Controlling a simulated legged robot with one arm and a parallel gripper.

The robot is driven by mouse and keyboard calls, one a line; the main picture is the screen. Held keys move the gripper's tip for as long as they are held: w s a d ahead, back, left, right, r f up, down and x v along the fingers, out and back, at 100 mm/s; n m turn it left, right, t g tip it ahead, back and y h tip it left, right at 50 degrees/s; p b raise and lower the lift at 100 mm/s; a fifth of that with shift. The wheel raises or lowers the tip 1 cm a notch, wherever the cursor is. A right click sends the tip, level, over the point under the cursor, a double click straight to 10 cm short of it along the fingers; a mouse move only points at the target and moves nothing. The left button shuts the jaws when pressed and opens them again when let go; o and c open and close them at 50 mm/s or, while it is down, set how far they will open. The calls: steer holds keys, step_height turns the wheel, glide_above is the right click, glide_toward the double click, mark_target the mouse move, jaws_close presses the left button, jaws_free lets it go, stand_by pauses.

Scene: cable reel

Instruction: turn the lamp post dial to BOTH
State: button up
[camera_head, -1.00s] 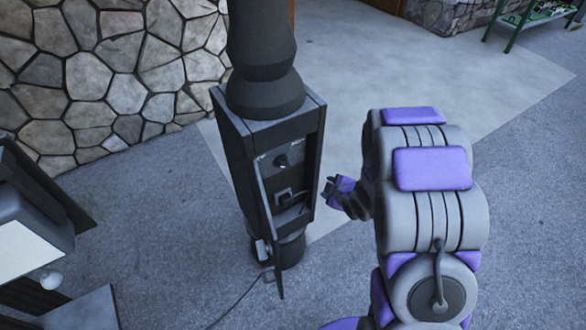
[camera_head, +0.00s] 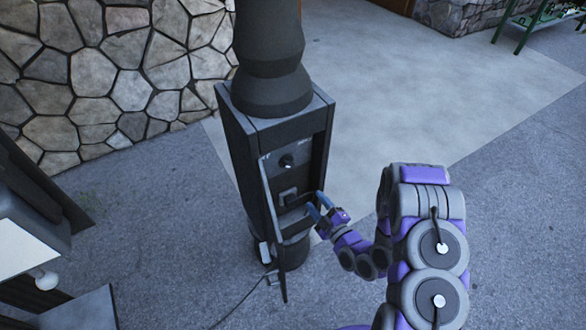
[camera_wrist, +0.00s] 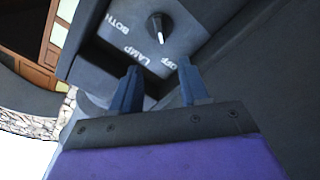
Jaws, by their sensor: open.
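The black dial (camera_head: 286,161) sits on a grey panel inside the open box of the dark lamp post (camera_head: 270,60). In the wrist view the dial (camera_wrist: 155,27) is a knob with a white mark. The words BOTH, LAMP and OFF run around it. The mark points down, on the OFF and LAMP side; I cannot tell which exactly. My gripper (camera_head: 318,206) is at the box opening, below and right of the dial. In the wrist view my gripper (camera_wrist: 158,74) has its blue fingers apart and empty, short of the dial and not touching it.
The box's narrow door (camera_head: 271,230) hangs open on the left. An outlet (camera_head: 289,197) is below the dial. A cable (camera_head: 240,299) lies on the ground.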

mark_target(290, 167)
steer(key=b+x, duration=0.2)
steer(key=x, duration=1.3)
steer(key=shift+a, duration=0.25)
steer(key=shift+w+a, duration=0.3)
steer(key=shift+w, duration=0.35)
jaws_close()
